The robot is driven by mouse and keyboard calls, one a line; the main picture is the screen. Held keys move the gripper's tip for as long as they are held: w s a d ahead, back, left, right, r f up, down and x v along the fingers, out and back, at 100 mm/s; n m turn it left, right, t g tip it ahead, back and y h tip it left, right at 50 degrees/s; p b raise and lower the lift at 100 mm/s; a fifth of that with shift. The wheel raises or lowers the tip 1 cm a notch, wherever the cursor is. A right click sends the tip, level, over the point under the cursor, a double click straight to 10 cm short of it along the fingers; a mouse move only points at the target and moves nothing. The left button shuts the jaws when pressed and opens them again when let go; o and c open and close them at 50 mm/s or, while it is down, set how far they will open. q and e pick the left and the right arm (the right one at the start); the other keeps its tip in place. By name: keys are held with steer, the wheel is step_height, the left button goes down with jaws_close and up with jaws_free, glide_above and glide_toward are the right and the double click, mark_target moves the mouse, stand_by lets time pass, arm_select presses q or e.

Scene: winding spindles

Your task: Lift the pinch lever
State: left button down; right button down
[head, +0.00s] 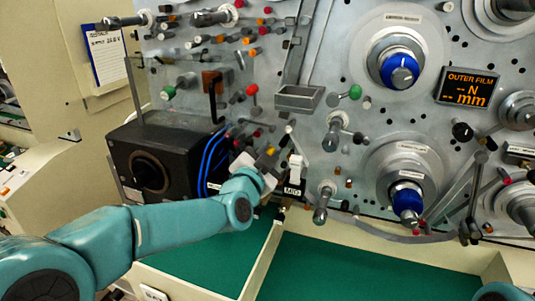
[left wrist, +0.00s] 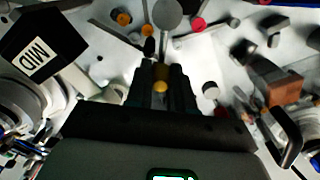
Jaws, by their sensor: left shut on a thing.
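My left gripper (head: 272,158) is at the machine's front panel, beside the dark box and left of the MID block. In the left wrist view its dark fingers (left wrist: 160,80) are shut on a small lever, which I take to be the pinch lever. The fingers hide most of it. An orange-yellow knob (left wrist: 160,87) shows between them. A grey round disc (left wrist: 167,14) is just beyond the fingertips. My right gripper is not in view; only a bit of teal arm shows at the bottom right of the head view.
The black MID block (head: 292,190) is close to the right of the gripper. A black box (head: 165,160) with blue cables (head: 211,152) stands to the left. A grey tray (head: 299,98) juts out above. The green surface (head: 350,270) below is clear.

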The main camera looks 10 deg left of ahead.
arm_select(q)
steer(key=c, duration=1)
jaws_free()
steer(key=shift+s+f, duration=0.1)
steer(key=shift+s, duration=0.2)
steer(key=s+a+b, duration=0.1)
steer(key=s, duration=0.4)
steer(key=s+a+b, duration=0.1)
steer(key=s, duration=0.4)
steer(key=s+a+b, duration=0.1)
steer(key=s+b, duration=0.1)
steer(key=s, duration=0.3)
steer(key=shift+s, duration=0.25)
